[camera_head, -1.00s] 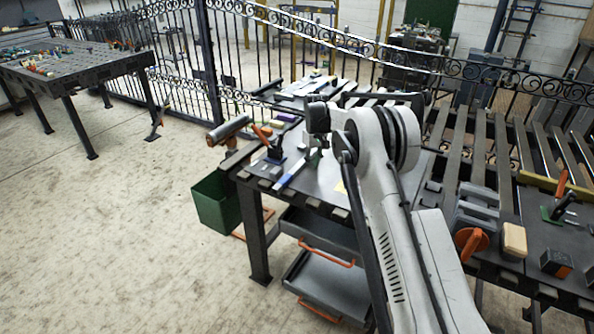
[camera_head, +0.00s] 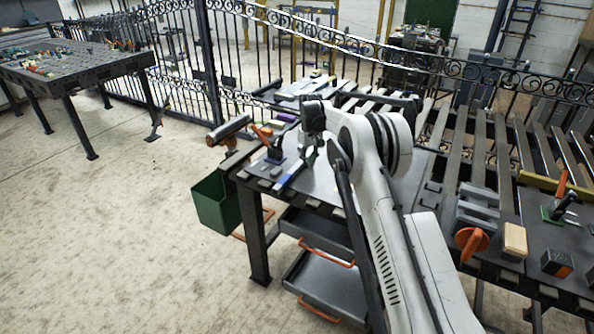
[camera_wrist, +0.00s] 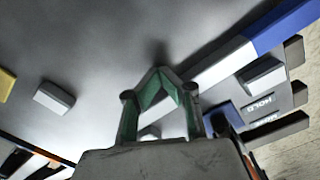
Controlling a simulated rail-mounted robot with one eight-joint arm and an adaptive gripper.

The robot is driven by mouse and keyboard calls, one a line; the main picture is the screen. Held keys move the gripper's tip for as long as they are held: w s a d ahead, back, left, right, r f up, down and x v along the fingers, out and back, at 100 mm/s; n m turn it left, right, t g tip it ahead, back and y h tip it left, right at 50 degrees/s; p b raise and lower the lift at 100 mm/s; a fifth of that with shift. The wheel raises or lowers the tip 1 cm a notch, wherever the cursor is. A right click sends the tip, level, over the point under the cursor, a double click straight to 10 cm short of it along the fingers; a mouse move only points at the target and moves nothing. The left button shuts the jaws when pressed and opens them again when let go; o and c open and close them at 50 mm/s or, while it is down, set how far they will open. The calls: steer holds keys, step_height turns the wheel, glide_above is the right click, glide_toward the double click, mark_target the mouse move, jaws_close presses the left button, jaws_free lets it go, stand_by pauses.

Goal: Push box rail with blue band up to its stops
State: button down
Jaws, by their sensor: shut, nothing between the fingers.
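The box rail (camera_wrist: 214,68) is a pale grey bar with a blue band (camera_wrist: 282,25) at its upper right end in the wrist view. It lies flat on the dark metal table; in the head view the rail (camera_head: 290,175) is near the table's left end. My gripper (camera_wrist: 157,72) has green fingers, tips together, with nothing between them. The tips appear close to the rail's lower left end; I cannot tell whether they touch it. Two small pale blocks, one on the left (camera_wrist: 54,97) and one beside the rail (camera_wrist: 262,74), may be stops.
A dark plate marked HOLD (camera_wrist: 263,104) and a blue part (camera_wrist: 226,116) are beside the rail. A clamp with an orange handle (camera_head: 268,141) stands near the rail. A green bin (camera_head: 215,203) hangs left of the table. The tabletop left of the fingers is mostly bare.

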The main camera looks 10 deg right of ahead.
steer(key=shift+w+a, duration=0.8)
steer(key=shift+a, duration=0.25)
stand_by(0.4)
steer(key=shift+s+d+b, duration=0.5)
steer(key=shift+s+d, duration=0.3)
steer(key=shift+d, duration=0.15)
step_height(320, 180, up, 8)
steer(key=p, duration=0.2)
stand_by(0.5)
